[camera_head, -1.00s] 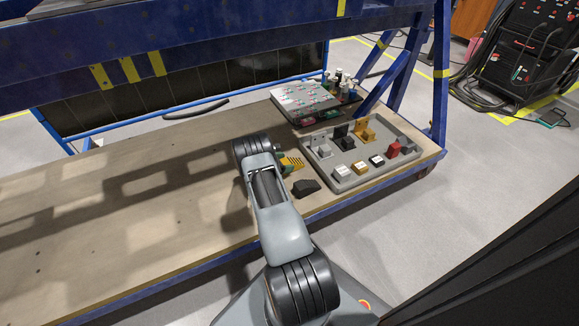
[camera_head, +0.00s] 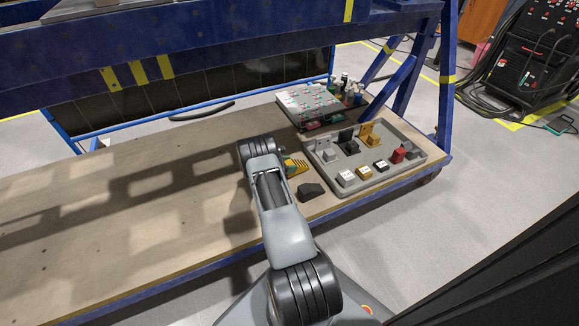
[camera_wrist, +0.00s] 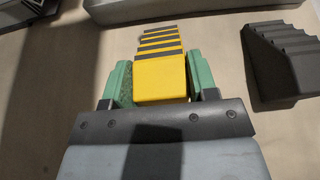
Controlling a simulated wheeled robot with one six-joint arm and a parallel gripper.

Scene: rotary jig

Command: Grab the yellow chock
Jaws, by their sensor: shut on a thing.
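The yellow chock (camera_wrist: 161,78) with black stripes sits between the two green fingers of my gripper (camera_wrist: 160,84) in the wrist view. The fingers touch it on both sides, so my gripper is shut on it. In the head view the yellow chock (camera_head: 296,167) shows just right of my wrist, partly hidden by my arm. I cannot tell whether it rests on the board or is slightly above it. A black chock (camera_wrist: 284,62) lies to the right, apart from my gripper. It also shows in the head view (camera_head: 311,191).
A grey tray (camera_head: 421,148) with several blocks and brackets stands to the right on the wooden board (camera_head: 130,220). A panel with red and green parts (camera_head: 304,101) and small bottles (camera_head: 350,88) are behind it. Blue frame beams rise behind. The board's left side is clear.

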